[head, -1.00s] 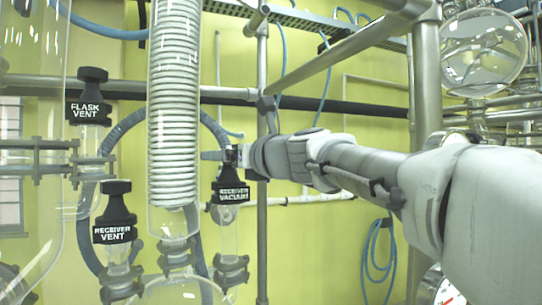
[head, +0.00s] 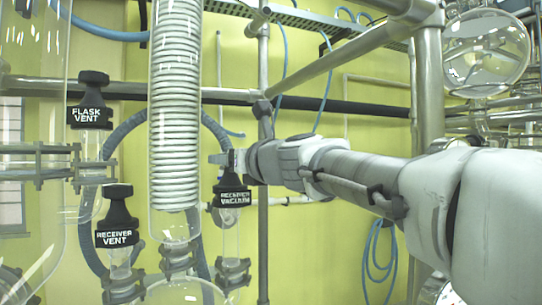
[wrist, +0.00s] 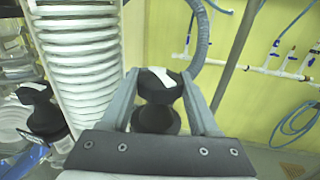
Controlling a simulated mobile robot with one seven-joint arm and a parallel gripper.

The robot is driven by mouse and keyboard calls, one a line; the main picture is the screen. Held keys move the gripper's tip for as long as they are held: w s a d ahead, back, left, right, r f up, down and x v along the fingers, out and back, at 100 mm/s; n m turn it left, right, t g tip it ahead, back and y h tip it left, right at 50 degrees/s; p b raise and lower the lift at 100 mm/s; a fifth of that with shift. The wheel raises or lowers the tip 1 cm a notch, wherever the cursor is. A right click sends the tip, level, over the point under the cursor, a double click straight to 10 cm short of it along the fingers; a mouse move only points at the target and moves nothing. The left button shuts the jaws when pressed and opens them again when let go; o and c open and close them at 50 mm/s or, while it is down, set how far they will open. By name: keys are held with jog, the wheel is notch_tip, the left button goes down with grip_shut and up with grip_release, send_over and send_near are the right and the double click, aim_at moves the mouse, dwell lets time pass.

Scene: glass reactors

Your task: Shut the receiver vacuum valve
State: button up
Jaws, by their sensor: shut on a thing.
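The receiver vacuum valve (head: 231,192) has a black knob labelled "RECEIVER VACUUM" on a clear glass stem, right of the coil condenser in the head view. My gripper (head: 228,160) reaches it from the right, with its fingers at the top of the knob. In the wrist view the black knob (wrist: 156,88) sits between the two grey fingers of my gripper (wrist: 160,85), which is shut on it. A pale patch shows on the knob's top. The knob's lower part is partly hidden by the gripper body in the wrist view.
The coil condenser (head: 174,120) stands close left of the valve. The receiver vent knob (head: 117,220) and flask vent knob (head: 90,100) are further left. A metal post (head: 263,240) rises behind my arm. A round glass flask (head: 485,52) hangs upper right.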

jog(key=shift+m+t+h+p, duration=0.8)
jog(key=shift+m+h+p, duration=0.25)
jog(key=shift+h, duration=0.25)
jog(key=shift+a+m+h+p, duration=0.1)
jog(key=shift+m+h+p, duration=0.15)
jog(key=shift+h+p, duration=0.15)
jog(key=shift+t, duration=0.3)
jog(key=shift+m+t+h+p, duration=0.4)
jog(key=shift+m+h+p, duration=0.5)
jog(key=shift+h, duration=0.5)
jog(key=shift+m+h+p, duration=0.4)
jog(key=shift+m+h, duration=0.2)
jog(key=shift+h, duration=0.3)
jog(key=m+h, duration=0.2)
jog(key=h, duration=0.1)
jog(key=shift+f+t, duration=0.1)
jog(key=shift+t, duration=0.2)
jog(key=shift+m+h, duration=1.1)
jog(key=shift+h, duration=0.7)
jog(key=shift+h, duration=0.3)
